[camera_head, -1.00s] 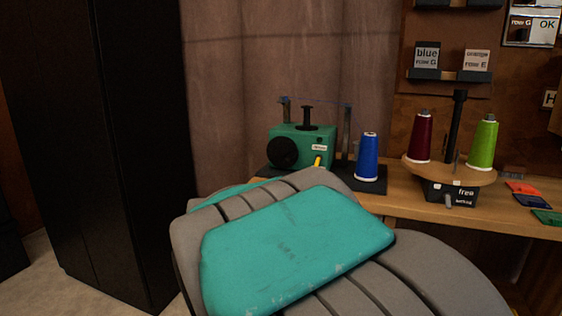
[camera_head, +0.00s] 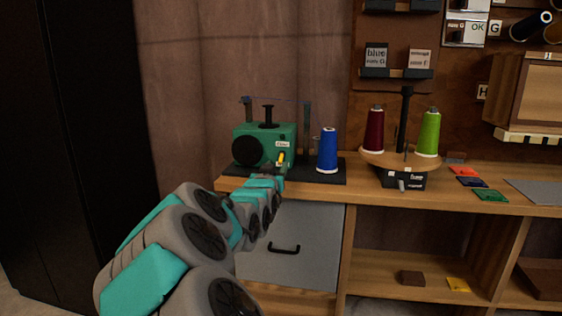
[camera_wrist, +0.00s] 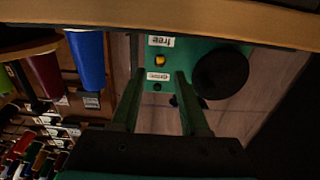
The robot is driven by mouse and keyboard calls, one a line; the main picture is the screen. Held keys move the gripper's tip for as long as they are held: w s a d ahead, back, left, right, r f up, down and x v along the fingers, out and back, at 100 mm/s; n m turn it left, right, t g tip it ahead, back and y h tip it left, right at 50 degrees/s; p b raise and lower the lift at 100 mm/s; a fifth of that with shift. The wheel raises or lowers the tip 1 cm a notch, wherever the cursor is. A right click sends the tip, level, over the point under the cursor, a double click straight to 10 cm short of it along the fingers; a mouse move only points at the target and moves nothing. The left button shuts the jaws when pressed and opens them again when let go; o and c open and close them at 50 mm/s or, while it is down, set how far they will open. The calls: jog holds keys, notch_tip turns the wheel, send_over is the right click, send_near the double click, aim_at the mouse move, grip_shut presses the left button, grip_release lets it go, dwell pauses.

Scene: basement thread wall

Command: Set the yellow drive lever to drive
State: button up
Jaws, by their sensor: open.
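The yellow drive lever (camera_head: 281,157) is on the front of a green winder machine (camera_head: 271,132) on the bench. In the wrist view, which is upside down, the lever (camera_wrist: 160,60) is a short yellow knob between a "free" label (camera_wrist: 161,41) and a "drive" label (camera_wrist: 158,76). The "free" label is the lower one on the machine. My gripper (camera_wrist: 159,74) is open, its fingers spread either side of the "drive" label. The lever lies a little past the fingertips in the picture; I see no contact. In the head view my arm partly hides the gripper.
A blue thread cone (camera_head: 327,150) stands just right of the machine. A round wooden stand (camera_head: 400,159) with red and green cones is farther right. A grey drawer (camera_head: 300,240) is below the bench. A black cabinet (camera_head: 70,120) is at the left.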

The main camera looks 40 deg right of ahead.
aim_at(281, 159)
jog(key=shift+p+x, duration=0.35)
jog(key=shift+x, duration=2.15)
jog(key=shift+c, duration=0.2)
grip_shut()
